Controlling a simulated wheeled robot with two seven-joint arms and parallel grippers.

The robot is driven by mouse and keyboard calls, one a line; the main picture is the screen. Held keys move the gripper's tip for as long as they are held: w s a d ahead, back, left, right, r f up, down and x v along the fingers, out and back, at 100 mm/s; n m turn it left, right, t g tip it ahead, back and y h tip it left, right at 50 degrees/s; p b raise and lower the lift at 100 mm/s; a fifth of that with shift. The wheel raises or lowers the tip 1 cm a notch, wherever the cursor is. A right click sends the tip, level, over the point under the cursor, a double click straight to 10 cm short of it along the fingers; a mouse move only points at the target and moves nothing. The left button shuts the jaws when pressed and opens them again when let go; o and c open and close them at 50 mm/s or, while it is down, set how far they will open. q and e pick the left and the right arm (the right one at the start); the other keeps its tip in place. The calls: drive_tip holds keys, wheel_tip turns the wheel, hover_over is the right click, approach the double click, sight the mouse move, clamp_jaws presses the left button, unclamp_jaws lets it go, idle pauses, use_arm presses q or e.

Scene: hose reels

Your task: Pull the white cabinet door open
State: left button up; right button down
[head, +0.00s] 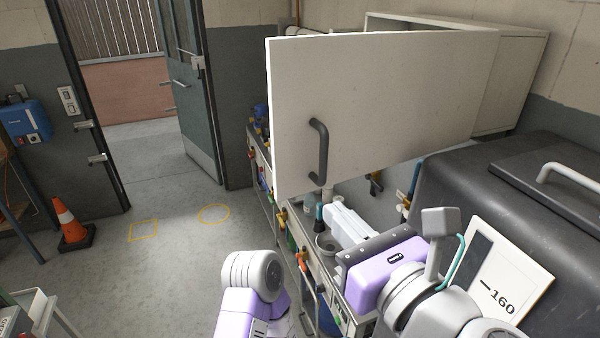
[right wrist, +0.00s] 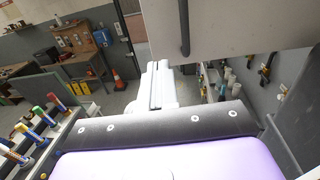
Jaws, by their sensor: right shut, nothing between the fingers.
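The white cabinet door (head: 400,95) stands swung well out from the white wall cabinet (head: 515,85). Its dark grey bar handle (head: 319,152) is on the door's left part. In the right wrist view the door (right wrist: 240,25) and the handle (right wrist: 184,28) show at the top. My right gripper (head: 337,210) is below the door's lower edge, below and right of the handle, and apart from the handle. Its white fingers (right wrist: 158,70) are shut and empty. My left gripper is not in view; only part of that arm shows. The cabinet's inside is mostly hidden behind the door.
A workbench with taps and hoses (head: 297,255) runs under the cabinet. A black lidded grill-like box (head: 450,165) stands at right. An orange cone (head: 70,222) is on the open floor at left, near an open doorway (head: 115,90).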

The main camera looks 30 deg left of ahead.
sight(289, 165)
drive_tip(key=b+x, duration=0.1)
drive_tip(key=x, duration=1)
drive_tip(key=shift+w+f, duration=0.1)
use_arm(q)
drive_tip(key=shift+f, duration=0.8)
use_arm(e)
drive_tip(key=shift+w+a, duration=0.3)
drive_tip(key=shift+a, duration=0.15)
